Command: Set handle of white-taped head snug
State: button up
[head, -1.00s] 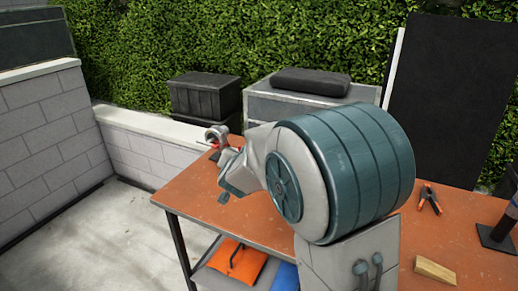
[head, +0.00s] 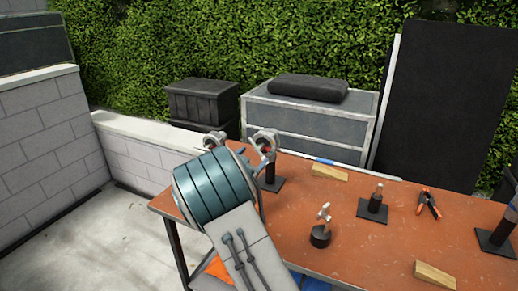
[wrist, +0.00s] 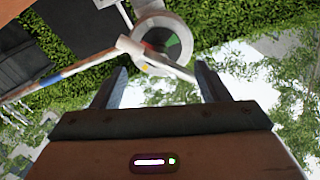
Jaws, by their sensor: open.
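In the wrist view my gripper (wrist: 160,72) is open. A grey grip head (wrist: 172,31) with a round disc face, green and yellow marks, is just beyond the fingertips. Its thin pale handle (wrist: 178,68) reaches into the gap between my fingers; I cannot tell whether it touches either one. In the head view two grey heads show behind my arm: one on the left (head: 214,141) and one on the right (head: 264,141), the latter above a black post. My gripper is mostly hidden there by my arm. No white tape is clearly readable on either head.
The orange table (head: 385,250) carries a small clamp on a round black base (head: 320,237), a black post stand (head: 373,207), an orange spring clamp (head: 429,203) and wooden wedges (head: 329,172) (head: 435,275). Another black stand (head: 497,240) is at the right edge.

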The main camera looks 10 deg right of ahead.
aim_at(257, 152)
jog(key=p+x, duration=0.1)
jog(key=x, duration=0.4)
jog(key=shift+w+d, duration=0.25)
jog(key=shift+w, duration=0.05)
